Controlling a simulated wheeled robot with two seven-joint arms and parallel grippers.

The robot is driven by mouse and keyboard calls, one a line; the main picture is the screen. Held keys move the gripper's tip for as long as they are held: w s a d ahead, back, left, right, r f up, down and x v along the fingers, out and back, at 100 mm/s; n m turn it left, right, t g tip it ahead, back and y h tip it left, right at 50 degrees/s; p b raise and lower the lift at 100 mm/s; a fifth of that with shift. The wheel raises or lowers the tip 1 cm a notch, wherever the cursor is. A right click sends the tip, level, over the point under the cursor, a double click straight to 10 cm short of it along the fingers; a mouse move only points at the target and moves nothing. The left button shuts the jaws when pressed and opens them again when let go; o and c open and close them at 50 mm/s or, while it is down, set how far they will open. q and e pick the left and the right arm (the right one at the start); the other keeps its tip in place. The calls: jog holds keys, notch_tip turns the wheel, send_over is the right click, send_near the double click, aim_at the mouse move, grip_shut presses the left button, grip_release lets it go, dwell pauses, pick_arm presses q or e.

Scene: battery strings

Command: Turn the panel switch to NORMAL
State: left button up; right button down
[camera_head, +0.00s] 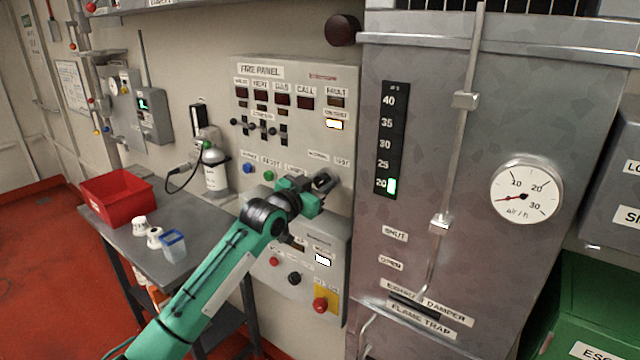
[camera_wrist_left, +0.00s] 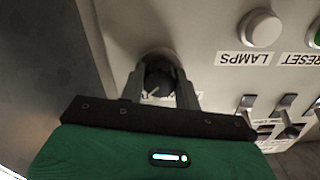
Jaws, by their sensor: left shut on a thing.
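The fire panel (camera_head: 290,80) is a pale box on the wall, with dark windows, small toggles and coloured buttons. Labels near NORMAL and TEST (camera_head: 330,159) sit at its lower right. My left gripper (camera_head: 324,183) is at that corner, in front of the panel. In the left wrist view, my left gripper (camera_wrist_left: 160,88) has its two fingers on either side of a dark round switch knob (camera_wrist_left: 158,78) and is shut on it. The knob's label is mostly hidden by the gripper, so its setting cannot be read. My right gripper is not in view.
A white lamps button (camera_wrist_left: 261,28) and several toggles (camera_wrist_left: 285,115) lie beside the knob. A lower panel (camera_head: 300,270) has a red button (camera_head: 320,305). A table (camera_head: 205,190) holds a red bin (camera_head: 115,196). A grey cabinet (camera_head: 440,130) stands right of the panel.

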pick_arm(q)
jog(key=shift+n, duration=0.4)
jog(key=n+p, duration=0.1)
jog(key=n, duration=0.2)
jog(key=n+p, duration=0.2)
jog(key=n, duration=0.2)
jog(key=shift+r+n, duration=0.1)
jog(key=shift+n, duration=0.2)
jog(key=n+p, duration=0.2)
jog(key=n, duration=0.2)
jog(key=shift+n, duration=0.3)
jog(key=n+p, duration=0.3)
jog(key=n, duration=0.1)
jog(key=shift+n, duration=0.4)
jog(key=o, duration=1)
jog(key=shift+c, duration=0.2)
